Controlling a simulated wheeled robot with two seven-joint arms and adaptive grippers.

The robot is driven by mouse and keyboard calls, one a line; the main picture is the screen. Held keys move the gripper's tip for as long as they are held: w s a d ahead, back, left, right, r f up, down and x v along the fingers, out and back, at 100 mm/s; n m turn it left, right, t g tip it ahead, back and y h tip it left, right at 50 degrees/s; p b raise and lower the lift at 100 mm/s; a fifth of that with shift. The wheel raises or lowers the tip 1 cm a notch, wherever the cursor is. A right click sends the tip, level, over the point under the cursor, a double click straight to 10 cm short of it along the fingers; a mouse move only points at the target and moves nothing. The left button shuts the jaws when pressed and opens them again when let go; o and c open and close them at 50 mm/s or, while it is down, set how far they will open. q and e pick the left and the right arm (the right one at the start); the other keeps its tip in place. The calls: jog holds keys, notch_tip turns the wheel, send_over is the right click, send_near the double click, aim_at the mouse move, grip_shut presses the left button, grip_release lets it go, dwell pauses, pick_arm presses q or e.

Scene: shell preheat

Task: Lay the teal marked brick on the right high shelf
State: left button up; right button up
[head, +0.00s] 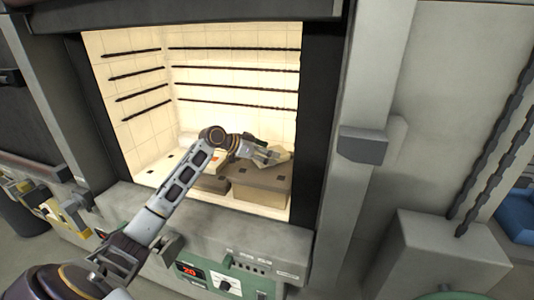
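My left arm reaches from the lower left into the lit kiln chamber. My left gripper (270,155) is over the right high shelf (264,179), a grey-brown slab raised on a pale block. A pale cream piece (284,160) is at the fingertips, on or just above the slab's back part; I cannot tell whether the fingers grip it. No teal mark shows clearly on it, so I cannot tell whether it is the teal marked brick. My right gripper is out of view.
A lower slab (212,184) is left of the high shelf, partly behind my arm. Dark rods (235,48) line the chamber walls. The kiln's right jamb (314,130) stands close beside the shelf. A control panel (222,280) is below the opening.

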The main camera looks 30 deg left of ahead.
pick_arm(q)
jog(key=o, duration=0.8)
jog(key=shift+f, duration=0.1)
jog(key=o, duration=0.4)
jog(key=shift+o, duration=0.2)
jog(key=shift+s+a+r, duration=0.35)
jog(key=shift+s, duration=0.1)
jog(key=b+v, duration=0.2)
jog(key=v, duration=0.6)
jog(key=shift+s+a+r, duration=0.15)
jog(key=shift+s+r, duration=0.05)
jog(key=shift+s, duration=0.1)
jog(key=shift+b+v, duration=0.3)
jog(key=shift+v, duration=0.7)
